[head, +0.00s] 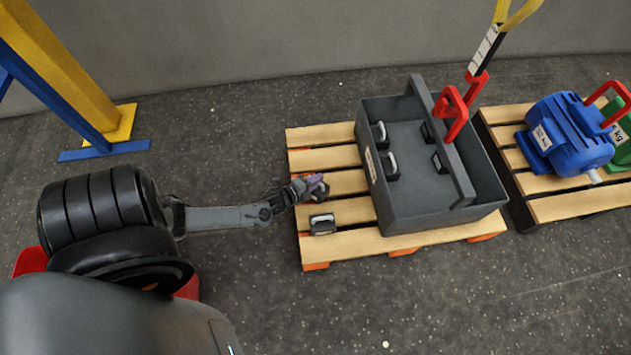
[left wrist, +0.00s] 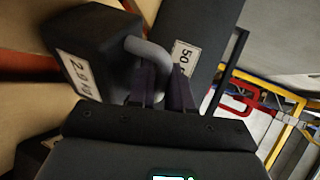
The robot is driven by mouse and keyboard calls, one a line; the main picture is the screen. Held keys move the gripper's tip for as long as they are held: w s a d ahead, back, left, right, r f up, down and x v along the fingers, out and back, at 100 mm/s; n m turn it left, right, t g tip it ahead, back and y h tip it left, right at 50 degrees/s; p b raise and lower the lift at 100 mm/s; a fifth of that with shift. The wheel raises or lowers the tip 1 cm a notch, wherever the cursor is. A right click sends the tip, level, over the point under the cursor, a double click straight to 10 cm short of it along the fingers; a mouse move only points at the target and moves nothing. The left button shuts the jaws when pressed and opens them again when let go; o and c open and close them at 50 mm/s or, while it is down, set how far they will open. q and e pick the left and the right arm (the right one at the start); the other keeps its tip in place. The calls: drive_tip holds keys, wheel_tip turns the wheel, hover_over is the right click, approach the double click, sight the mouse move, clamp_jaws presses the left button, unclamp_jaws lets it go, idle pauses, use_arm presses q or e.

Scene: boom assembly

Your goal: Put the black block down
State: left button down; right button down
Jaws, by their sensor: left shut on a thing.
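My left gripper (head: 314,182) reaches in from the left over the near-left part of the wooden pallet (head: 330,252). In the left wrist view its purple fingers (left wrist: 163,85) are shut on the grey handle of a black block (left wrist: 95,45) labelled 2.9 kg. In the head view the held block (head: 321,193) is small and partly covered by the gripper. It is over or on the pallet slats beside the grey crate; I cannot tell whether it touches. A second black block with a handle (head: 322,224) stands on the pallet just below it. My right gripper is not in view.
The grey crate (head: 425,222) on the pallet holds several black blocks with handles; a red hook (head: 455,108) with a yellow sling is at its crossbar. A blue motor (head: 568,135) sits on another pallet at right. A yellow and blue post stands at upper left.

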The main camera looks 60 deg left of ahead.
use_arm(q)
drive_tip(key=shift+w+a+f, duration=0.1)
drive_tip(key=shift+w, duration=0.2)
drive_tip(key=c, duration=1.4)
unclamp_jaws()
drive_tip(key=shift+s+f, duration=0.25)
drive_tip(key=shift+f, duration=0.2)
drive_tip(key=o, duration=0.4)
drive_tip(key=shift+a, duration=0.1)
drive_tip(key=shift+c, duration=0.2)
drive_tip(key=shift+r, duration=0.1)
